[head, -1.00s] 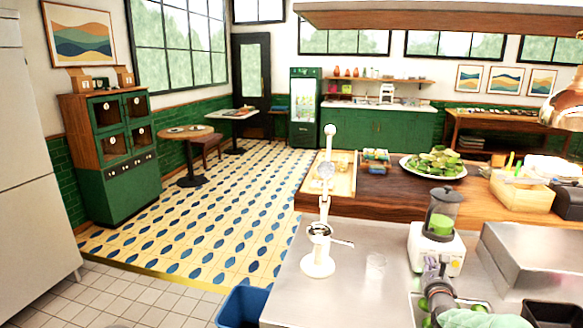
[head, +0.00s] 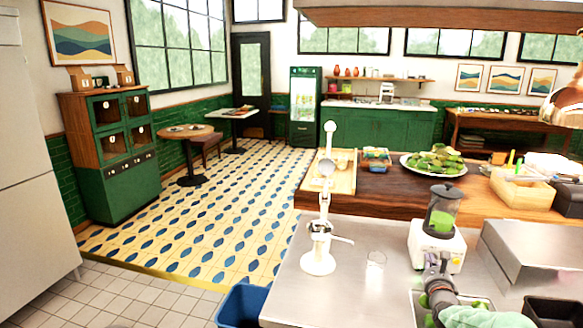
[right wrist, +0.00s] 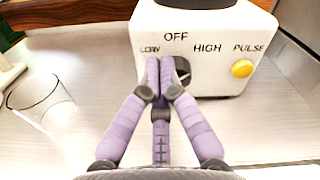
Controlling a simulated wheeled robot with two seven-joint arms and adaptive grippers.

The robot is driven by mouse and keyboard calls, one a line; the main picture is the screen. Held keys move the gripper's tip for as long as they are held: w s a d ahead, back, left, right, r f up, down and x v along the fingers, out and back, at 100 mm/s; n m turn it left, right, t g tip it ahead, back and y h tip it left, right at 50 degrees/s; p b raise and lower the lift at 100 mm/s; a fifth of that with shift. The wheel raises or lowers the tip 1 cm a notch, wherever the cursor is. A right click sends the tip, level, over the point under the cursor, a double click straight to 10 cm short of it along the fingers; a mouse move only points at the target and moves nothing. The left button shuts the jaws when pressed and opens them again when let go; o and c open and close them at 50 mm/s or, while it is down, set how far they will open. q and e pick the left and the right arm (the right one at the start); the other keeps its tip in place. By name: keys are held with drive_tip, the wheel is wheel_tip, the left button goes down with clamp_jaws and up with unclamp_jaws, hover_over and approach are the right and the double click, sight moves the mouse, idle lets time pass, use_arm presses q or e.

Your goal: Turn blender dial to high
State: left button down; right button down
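The white blender (head: 430,246) stands on the steel counter, its jar (head: 441,208) holding green contents. In the right wrist view its front panel (right wrist: 215,45) reads OFF, LOW, HIGH and PULSE. The black dial (right wrist: 183,70) is partly hidden behind my right gripper (right wrist: 160,68). The gripper's purple fingers are together, tips in front of the dial's left part; I cannot tell whether they touch it. The dial's pointer setting is unclear. In the head view the right gripper (head: 436,264) is low at the blender's front. My left gripper is out of view.
A clear glass (head: 376,262) stands left of the blender, and also shows in the right wrist view (right wrist: 40,100). A white lever press (head: 318,250) stands further left. A steel box (head: 535,255) is to the right. A yellow button (right wrist: 242,69) sits under PULSE.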

drive_tip(key=shift+d+r+b, duration=0.15)
drive_tip(key=shift+d+r, duration=0.1)
drive_tip(key=shift+r, duration=0.25)
drive_tip(key=shift+d+r+b, duration=0.15)
drive_tip(key=shift+d+r, duration=0.1)
drive_tip(key=shift+r, duration=0.2)
drive_tip(key=shift+s+a+f+b, duration=0.1)
drive_tip(key=shift+s+f+b, duration=0.25)
drive_tip(key=shift+s+b, duration=0.1)
drive_tip(key=b+v, duration=0.1)
drive_tip(key=v, duration=0.1)
drive_tip(key=b+v, duration=0.1)
drive_tip(key=v, duration=0.1)
drive_tip(key=shift+s+a+f, duration=0.2)
drive_tip(key=shift+a+f, duration=0.05)
drive_tip(key=shift+a, duration=0.2)
drive_tip(key=shift+r, duration=0.1)
